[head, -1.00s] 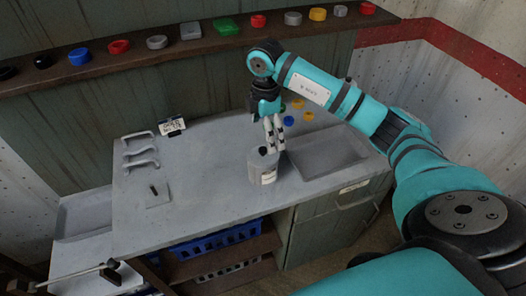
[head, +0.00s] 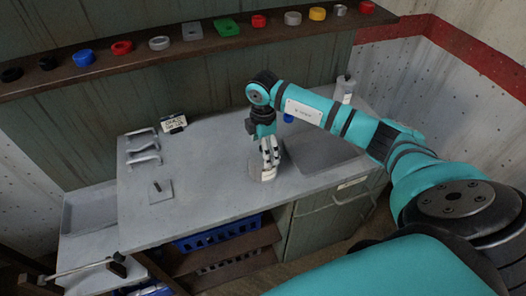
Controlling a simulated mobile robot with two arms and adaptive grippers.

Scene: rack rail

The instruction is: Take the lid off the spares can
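The spares can (head: 256,168), a grey cylinder with a pale label, stands upright on the grey worktop in the head view. My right gripper (head: 269,154) points down at the can's top, and its fingers overlap the top and right side of the can in the picture. The fingers hide most of the lid and its dark knob. I cannot tell whether they are closed on the knob or still apart around it. My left gripper is not in view.
A grey tray (head: 325,156) lies right of the can. A small plate with a dark peg (head: 161,192), grey handles (head: 142,146) and a sign (head: 173,123) are to the left. A shelf with coloured rings (head: 122,47) runs behind. The worktop's middle left is clear.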

